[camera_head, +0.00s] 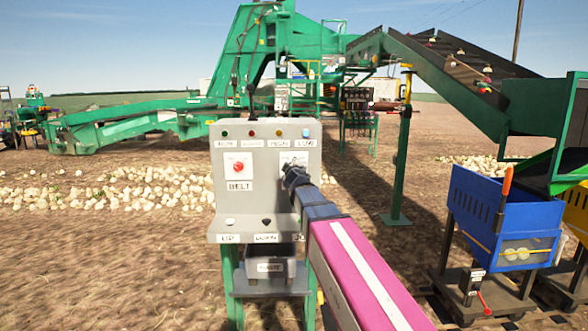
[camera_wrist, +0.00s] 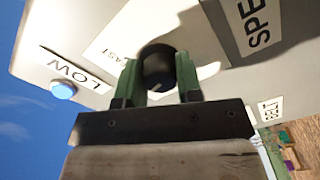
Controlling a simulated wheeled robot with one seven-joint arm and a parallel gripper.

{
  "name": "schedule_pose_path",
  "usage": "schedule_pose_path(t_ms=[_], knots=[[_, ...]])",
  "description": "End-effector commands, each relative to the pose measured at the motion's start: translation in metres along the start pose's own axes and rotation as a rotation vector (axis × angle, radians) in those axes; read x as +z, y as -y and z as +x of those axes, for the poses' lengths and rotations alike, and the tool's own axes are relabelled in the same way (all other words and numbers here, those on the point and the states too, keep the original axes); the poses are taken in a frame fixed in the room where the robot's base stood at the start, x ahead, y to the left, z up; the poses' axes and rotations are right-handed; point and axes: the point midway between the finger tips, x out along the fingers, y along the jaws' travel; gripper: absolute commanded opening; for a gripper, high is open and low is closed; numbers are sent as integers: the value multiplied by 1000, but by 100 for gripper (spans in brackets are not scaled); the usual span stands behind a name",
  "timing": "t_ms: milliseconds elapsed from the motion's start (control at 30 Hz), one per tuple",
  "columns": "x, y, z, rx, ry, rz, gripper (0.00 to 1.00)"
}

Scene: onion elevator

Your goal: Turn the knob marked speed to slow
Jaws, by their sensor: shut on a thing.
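The black speed knob (camera_wrist: 157,66) sits on the grey control panel (camera_head: 226,208), beside a partly visible "SPE..." label (camera_wrist: 258,24) and a "FAST" label (camera_wrist: 113,48). My gripper (camera_wrist: 158,76) is shut on the knob, with one green finger on each side of it. In the head view my gripper (camera_head: 294,176) reaches the right half of the panel and hides the knob. I cannot tell which way the knob points. No slow mark can be read.
A red knob (camera_head: 238,168) over a "BELT" label is left of my gripper. A blue button (camera_wrist: 63,90) sits beside a "LOW" label. Small controls line the panel's lower ledge. A blue crate cart (camera_head: 500,215) stands right; a green conveyor (camera_head: 455,80) rises behind.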

Motion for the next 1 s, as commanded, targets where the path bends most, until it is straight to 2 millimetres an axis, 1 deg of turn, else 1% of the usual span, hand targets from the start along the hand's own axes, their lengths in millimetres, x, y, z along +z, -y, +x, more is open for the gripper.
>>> schedule_pose_path(t_ms=[200, 500, 733, 1000], knots=[[0, 1, 0, 0, -1, -195, 9], [0, 1, 0, 0, -1, -401, 9], [0, 1, 0, 0, -1, -485, 9], [0, 2, 0, 0, -1, -517, 9]])
